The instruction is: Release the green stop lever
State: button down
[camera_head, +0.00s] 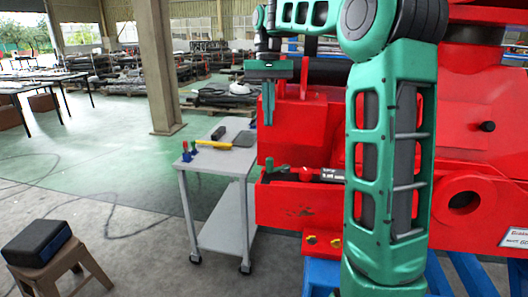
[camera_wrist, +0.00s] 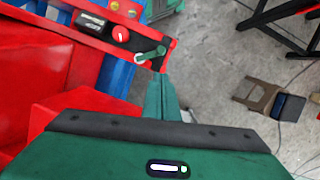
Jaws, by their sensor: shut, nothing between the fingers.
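The green stop lever (camera_head: 278,172) sits at the left end of a red channel on the red crane stand, in the head view. In the wrist view the lever (camera_wrist: 150,54) lies beyond my fingertips, near the end of a red beam. My gripper (camera_head: 268,122) points down above the lever, with a visible gap between them in the head view. The fingers are together and hold nothing. In the wrist view my gripper (camera_wrist: 162,80) appears close to the lever, but the depth there is hard to judge.
The red crane stand (camera_head: 485,100) fills the right side. A grey cart (camera_head: 222,160) with tools stands left of it. A stool (camera_head: 52,262) bears a dark case (camera_head: 36,242) at the front left. A beige pillar (camera_head: 157,65) stands behind; the floor between is mostly clear.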

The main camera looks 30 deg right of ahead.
jog(key=shift+f, duration=0.1)
jog(key=x, duration=1)
dwell(0.3)
jog(key=shift+a, duration=0.2)
jog(key=shift+d, duration=0.15)
jog(key=shift+s+n, duration=0.1)
jog(key=shift+n, duration=0.2)
